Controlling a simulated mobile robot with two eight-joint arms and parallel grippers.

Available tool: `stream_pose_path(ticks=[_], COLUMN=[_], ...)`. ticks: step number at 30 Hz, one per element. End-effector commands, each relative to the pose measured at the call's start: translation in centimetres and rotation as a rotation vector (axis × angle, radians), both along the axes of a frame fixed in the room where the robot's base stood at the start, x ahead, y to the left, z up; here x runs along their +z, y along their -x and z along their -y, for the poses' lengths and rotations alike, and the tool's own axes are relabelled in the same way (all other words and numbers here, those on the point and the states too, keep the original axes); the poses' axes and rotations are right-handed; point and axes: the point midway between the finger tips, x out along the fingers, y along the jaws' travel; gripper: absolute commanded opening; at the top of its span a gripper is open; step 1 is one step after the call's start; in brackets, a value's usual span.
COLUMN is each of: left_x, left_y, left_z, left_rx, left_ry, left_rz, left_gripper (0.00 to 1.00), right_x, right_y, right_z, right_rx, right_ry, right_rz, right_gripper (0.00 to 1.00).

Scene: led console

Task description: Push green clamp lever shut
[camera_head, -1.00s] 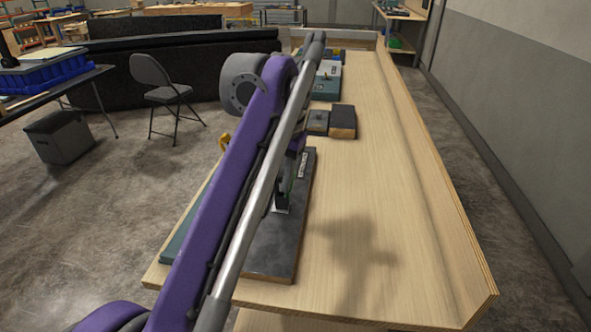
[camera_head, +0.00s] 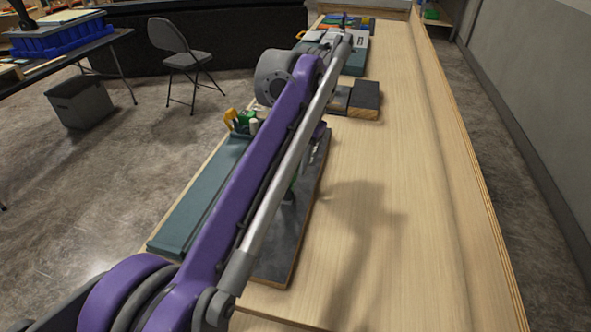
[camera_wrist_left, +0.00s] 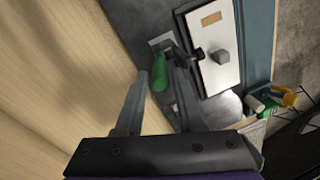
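The green clamp lever (camera_wrist_left: 160,73) shows in the left wrist view, with its metal clamp base (camera_wrist_left: 164,41) on a dark board (camera_wrist_left: 124,14). My left gripper (camera_wrist_left: 162,72) is open, with one finger on each side of the lever in the picture. I cannot tell whether either finger touches it. In the head view a bit of green (camera_head: 293,188) shows beside my purple left arm, above the dark board (camera_head: 276,257). The arm hides most of the clamp and the gripper there. My right gripper is not in view.
A white panel with a dark knob (camera_wrist_left: 219,74) lies beside the clamp. A teal strip (camera_head: 190,220) runs along the bench's left edge, with yellow and green items (camera_head: 241,122) at its far end. A dark block (camera_head: 364,97) stands farther back. The bench's right side (camera_head: 410,200) is clear.

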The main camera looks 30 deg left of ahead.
Motion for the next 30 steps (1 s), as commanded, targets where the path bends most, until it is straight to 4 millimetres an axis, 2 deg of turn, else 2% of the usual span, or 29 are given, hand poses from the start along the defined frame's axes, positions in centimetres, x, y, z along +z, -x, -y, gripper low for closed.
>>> stream_pose_path(ticks=[1, 6, 15, 17, 21, 22, 30], left_x=[-0.8, -2.0, -2.2, -2.2, -2.2, -2.2, -2.2], left_y=[0.0, 0.0, 0.0, 0.0, 0.0, 0.0, 0.0], left_z=[-0.1, -0.3, -0.4, -0.4, -0.4, -0.4, -0.4], left_rx=[0.0, 0.0, 0.0, 0.0, 0.0, 0.0, 0.0], left_ry=[0.0, 0.0, 0.0, 0.0, 0.0, 0.0, 0.0], left_rz=[0.0, 0.0, 0.0, 0.0, 0.0, 0.0, 0.0], left_gripper=[0.38, 0.38, 0.38, 0.28, 0.03, 0.0, 0.0], right_x=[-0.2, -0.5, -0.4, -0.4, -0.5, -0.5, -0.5], right_y=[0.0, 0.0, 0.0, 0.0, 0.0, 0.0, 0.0], right_z=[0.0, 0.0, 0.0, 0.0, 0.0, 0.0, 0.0], right_rx=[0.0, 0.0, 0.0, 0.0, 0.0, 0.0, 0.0], right_ry=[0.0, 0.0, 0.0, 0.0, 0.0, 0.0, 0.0], right_rz=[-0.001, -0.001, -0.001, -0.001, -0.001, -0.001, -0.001], right_gripper=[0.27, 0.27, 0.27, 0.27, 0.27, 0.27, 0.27])
